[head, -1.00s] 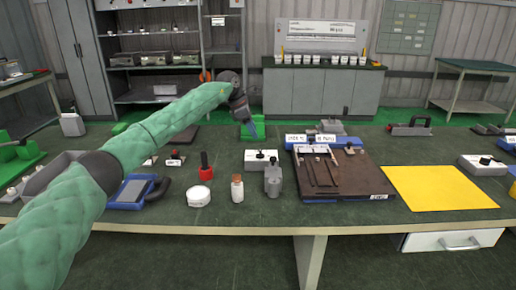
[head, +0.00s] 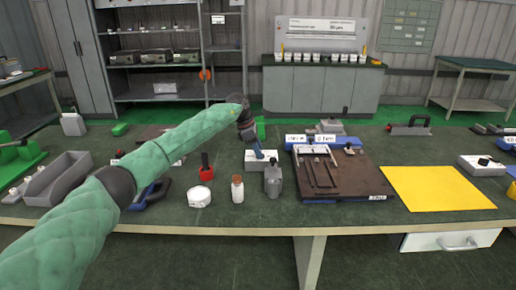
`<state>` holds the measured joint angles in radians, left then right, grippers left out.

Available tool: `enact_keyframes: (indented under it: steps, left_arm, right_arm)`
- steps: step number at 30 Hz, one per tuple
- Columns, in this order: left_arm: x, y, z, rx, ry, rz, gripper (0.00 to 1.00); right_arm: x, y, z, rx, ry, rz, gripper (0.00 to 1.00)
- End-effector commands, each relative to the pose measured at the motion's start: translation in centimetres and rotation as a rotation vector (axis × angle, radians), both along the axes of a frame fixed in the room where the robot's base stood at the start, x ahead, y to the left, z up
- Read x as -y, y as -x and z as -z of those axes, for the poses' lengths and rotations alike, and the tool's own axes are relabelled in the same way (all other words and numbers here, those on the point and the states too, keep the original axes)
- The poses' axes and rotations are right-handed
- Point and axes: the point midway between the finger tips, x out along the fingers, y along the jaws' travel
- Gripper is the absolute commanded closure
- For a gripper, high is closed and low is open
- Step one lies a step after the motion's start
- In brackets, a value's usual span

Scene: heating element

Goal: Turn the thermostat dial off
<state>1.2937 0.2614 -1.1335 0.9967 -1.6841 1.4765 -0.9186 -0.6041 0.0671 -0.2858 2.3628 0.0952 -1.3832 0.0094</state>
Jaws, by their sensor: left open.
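A white box (head: 262,165) with a dark dial on top stands on the dark green bench, just left of the brown board; it looks like the thermostat. My left gripper (head: 259,154) comes down from above with its fingers at the top of this box, over the dial. The gripper is open. The fingers hide most of the dial, so I cannot tell its setting or whether they touch it. A similar white box with a dark knob (head: 482,166) stands at the far right. My right gripper is not in view.
A grey block-shaped bottle (head: 273,181), a small brown-capped bottle (head: 237,190), a white jar (head: 199,197) and a red object (head: 206,172) stand close in front. The brown board (head: 345,174) is beside the box. A yellow sheet (head: 436,188) lies flat at right.

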Motion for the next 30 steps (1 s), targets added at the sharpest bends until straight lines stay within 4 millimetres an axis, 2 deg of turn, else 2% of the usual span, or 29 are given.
enact_keyframes:
  steps: [6, 13, 22, 30]
  left_arm:
    - [0.0, 0.0, 0.1, 0.0, 0.0, 0.0, 0.47]
    - [0.0, 0.0, 0.0, 0.0, 0.0, -0.001, 0.92]
    - [0.0, 0.0, 0.1, 0.0, 0.0, -0.026, 0.92]
    - [-0.1, 0.1, 0.3, 0.002, -0.001, -0.168, 0.92]
  right_arm:
    - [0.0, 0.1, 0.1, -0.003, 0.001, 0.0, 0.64]
    - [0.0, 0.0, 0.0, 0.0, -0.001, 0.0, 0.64]
    - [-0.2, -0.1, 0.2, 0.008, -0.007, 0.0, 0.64]
    - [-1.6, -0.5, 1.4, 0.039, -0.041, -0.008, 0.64]
